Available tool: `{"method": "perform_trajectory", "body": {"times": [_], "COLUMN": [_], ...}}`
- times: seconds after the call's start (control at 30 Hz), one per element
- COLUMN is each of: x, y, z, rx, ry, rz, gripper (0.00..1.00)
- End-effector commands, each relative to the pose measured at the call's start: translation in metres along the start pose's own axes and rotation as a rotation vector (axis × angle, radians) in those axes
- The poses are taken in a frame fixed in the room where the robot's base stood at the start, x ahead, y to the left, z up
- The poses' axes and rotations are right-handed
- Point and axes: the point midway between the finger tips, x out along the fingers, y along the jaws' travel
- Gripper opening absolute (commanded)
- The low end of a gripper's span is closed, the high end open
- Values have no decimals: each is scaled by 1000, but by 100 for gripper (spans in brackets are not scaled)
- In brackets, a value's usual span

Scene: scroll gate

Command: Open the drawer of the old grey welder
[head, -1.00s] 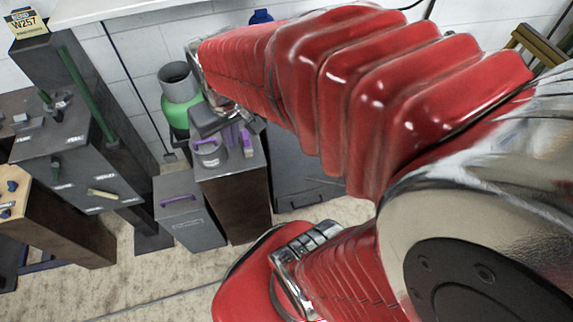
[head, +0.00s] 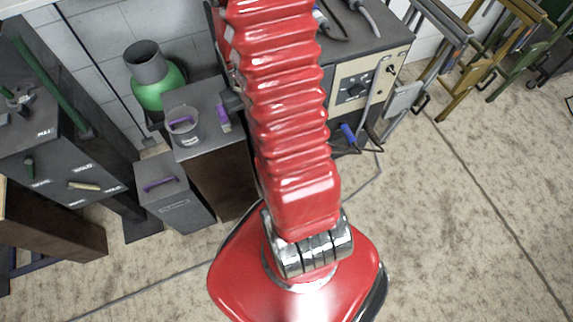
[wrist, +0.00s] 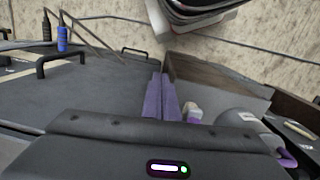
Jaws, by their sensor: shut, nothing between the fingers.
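The welder (head: 378,30) stands behind my arm in the head view, with a dark grey top and a beige front panel with a dial. In the wrist view a broad dark grey surface (wrist: 95,95), which looks like the welder's, fills the left side. It has a black bar handle (wrist: 60,60) and a smaller black handle (wrist: 137,52). I cannot tell which part is the drawer. My gripper (wrist: 160,80) shows two purple fingers, shut and empty, over the edge of the grey surface, apart from both handles. My arm hides the gripper in the head view.
A cabinet (head: 195,99) left of my arm carries a grey cup (head: 184,130) and a purple item (head: 223,118). A grey bin (head: 175,200) with a purple handle and a green cylinder (head: 160,88) stand close by. Blue and black plugs hang before the welder.

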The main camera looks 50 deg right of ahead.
Motion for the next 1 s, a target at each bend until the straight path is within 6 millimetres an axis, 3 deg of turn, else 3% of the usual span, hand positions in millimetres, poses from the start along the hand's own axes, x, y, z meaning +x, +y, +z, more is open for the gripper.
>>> {"method": "perform_trajectory", "body": {"times": [0.1, 0.4, 1.0], "x": [31, 98, 236], "y": [15, 43, 86], "z": [-2, -1, 13], "rx": [23, 69, 127], "ry": [-28, -77, -90], "rz": [-4, -17, -50], "gripper": [0, 0, 0]}}
